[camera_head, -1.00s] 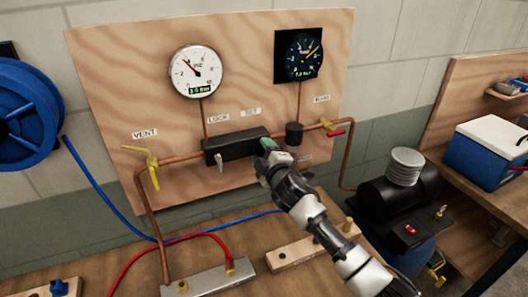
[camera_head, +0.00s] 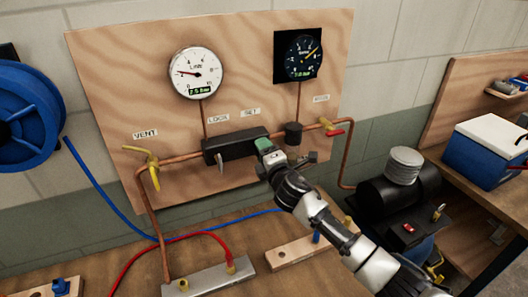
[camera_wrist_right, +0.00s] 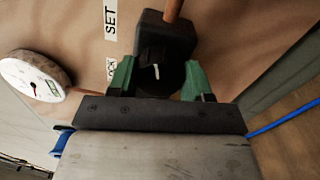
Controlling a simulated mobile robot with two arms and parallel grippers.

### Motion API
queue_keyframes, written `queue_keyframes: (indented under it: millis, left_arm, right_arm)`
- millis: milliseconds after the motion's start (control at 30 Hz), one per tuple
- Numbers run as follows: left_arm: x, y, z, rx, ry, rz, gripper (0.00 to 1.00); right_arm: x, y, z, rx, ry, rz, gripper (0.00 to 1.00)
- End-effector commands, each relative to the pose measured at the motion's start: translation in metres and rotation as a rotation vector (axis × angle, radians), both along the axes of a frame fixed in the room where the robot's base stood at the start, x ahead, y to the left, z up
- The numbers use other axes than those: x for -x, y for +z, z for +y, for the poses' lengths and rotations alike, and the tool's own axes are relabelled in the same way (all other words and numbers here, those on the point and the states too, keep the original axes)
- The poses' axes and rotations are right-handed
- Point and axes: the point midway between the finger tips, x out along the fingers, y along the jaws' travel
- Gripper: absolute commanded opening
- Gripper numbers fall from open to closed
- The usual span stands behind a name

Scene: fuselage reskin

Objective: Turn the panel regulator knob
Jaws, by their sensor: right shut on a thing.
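The panel regulator is a black block (camera_head: 232,147) on the copper pipe, below the LOCK and SET labels. My right gripper (camera_head: 263,145) is at the block's right end, under the SET label, and hides the knob in the head view. In the right wrist view, the dark round knob (camera_wrist_right: 158,76) with a white mark sits between the green fingertips (camera_wrist_right: 157,78), which are shut on it. The white line gauge (camera_head: 196,73) has its needle pointing left, slightly up. My left gripper is not in view.
A small grey lever (camera_head: 219,162) hangs under the block. A yellow vent valve (camera_head: 152,166) is at left and a red-handled valve (camera_head: 332,129) at right. A black gauge (camera_head: 304,56) is above right. A wooden bench (camera_head: 215,210) with hoses lies below.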

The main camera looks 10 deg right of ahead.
Motion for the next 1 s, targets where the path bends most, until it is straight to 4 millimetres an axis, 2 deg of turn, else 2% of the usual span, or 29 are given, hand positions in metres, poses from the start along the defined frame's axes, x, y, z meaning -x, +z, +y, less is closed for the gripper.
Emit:
queue_keyframes:
  millis: [333, 367, 500, 833, 1000]
  left_arm:
    - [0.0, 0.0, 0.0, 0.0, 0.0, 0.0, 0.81]
    - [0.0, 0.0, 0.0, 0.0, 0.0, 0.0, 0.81]
    - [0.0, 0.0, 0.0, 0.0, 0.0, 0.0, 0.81]
    - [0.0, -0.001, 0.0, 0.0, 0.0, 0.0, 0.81]
    - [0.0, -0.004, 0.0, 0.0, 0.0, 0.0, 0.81]
  right_arm:
    - [0.0, -0.001, 0.0, 0.002, 0.0, 0.001, 0.26]
    - [0.0, -0.001, 0.0, 0.002, 0.0, 0.001, 0.53]
    - [0.0, -0.001, 0.0, 0.001, 0.0, 0.001, 0.74]
    - [0.002, -0.001, 0.0, 0.0, 0.0, 0.0, 0.75]
    - [0.016, -0.003, -0.004, 0.001, 0.0, 0.0, 0.75]
